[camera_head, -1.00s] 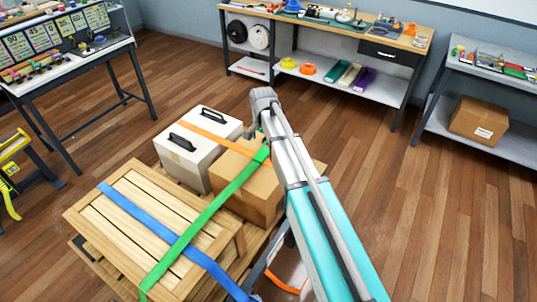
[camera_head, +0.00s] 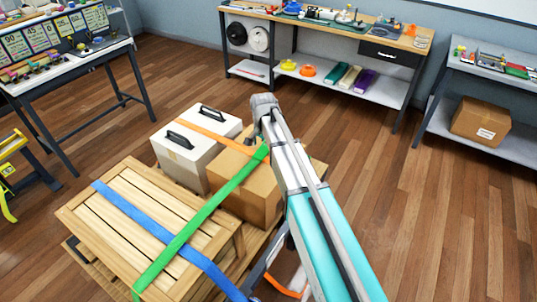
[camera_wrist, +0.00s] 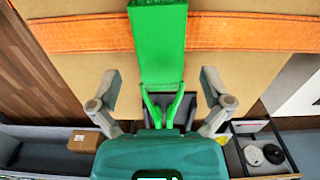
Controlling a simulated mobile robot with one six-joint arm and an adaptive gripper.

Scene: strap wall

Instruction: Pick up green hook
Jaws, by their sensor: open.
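The green hook (camera_wrist: 165,108) shows in the wrist view as two thin bent green prongs at the end of the wide green strap (camera_wrist: 160,42). In the head view the green strap (camera_head: 208,208) runs diagonally over the wooden crate and a cardboard box up to my arm. My gripper (camera_wrist: 159,78) is open, with one finger on each side of the strap's end and the hook between them, near the palm. No finger visibly presses on the hook. In the head view my gripper (camera_head: 262,112) is seen from behind, and the hook is hidden there.
A wooden crate (camera_head: 115,222) with a blue strap (camera_head: 150,226), a white case (camera_head: 180,158) and a cardboard box (camera_head: 240,187) stand together on a pallet. An orange strap (camera_wrist: 225,33) crosses behind the green one. Workbenches line the walls; the floor at right is clear.

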